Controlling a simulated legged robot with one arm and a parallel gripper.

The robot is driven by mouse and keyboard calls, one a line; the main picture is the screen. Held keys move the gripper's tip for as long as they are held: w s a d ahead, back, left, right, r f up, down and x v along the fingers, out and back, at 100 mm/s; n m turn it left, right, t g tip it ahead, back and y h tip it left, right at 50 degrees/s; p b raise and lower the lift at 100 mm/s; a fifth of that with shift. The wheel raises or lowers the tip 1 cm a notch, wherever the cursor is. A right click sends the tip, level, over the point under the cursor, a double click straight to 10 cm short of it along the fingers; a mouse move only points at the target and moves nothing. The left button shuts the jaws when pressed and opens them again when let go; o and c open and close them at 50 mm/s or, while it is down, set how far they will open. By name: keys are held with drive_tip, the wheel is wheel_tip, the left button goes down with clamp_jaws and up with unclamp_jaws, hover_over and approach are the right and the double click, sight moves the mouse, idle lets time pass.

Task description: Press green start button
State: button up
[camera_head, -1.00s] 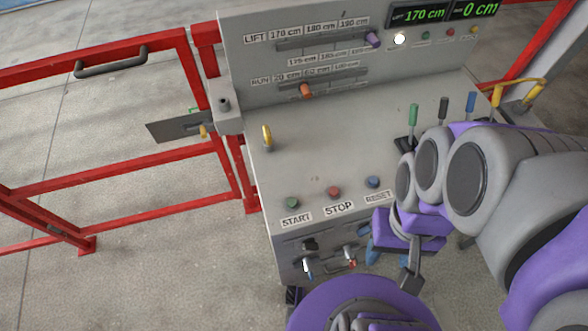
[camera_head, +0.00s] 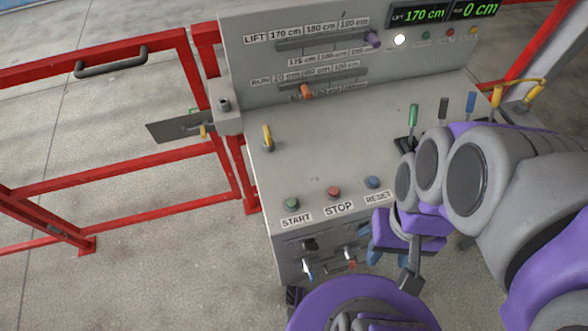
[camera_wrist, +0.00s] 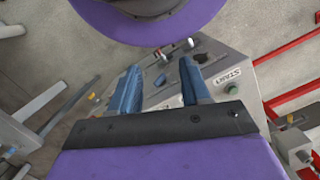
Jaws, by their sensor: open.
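The green start button (camera_head: 292,203) sits at the front left of the grey console's top, above the START label (camera_head: 296,220). In the wrist view the green button (camera_wrist: 232,89) shows right of my gripper, beside its label (camera_wrist: 227,75). My gripper (camera_wrist: 158,78) is open, with two blue fingers apart and nothing between them.
The red stop button (camera_head: 334,192) and blue reset button (camera_head: 373,182) stand in the same row. Toggle switches (camera_head: 308,268) stick out of the console's front. A yellow lever (camera_head: 267,137) stands behind the start button. Red railings (camera_head: 120,162) are at left.

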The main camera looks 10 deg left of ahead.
clamp_jaws()
idle(1.5)
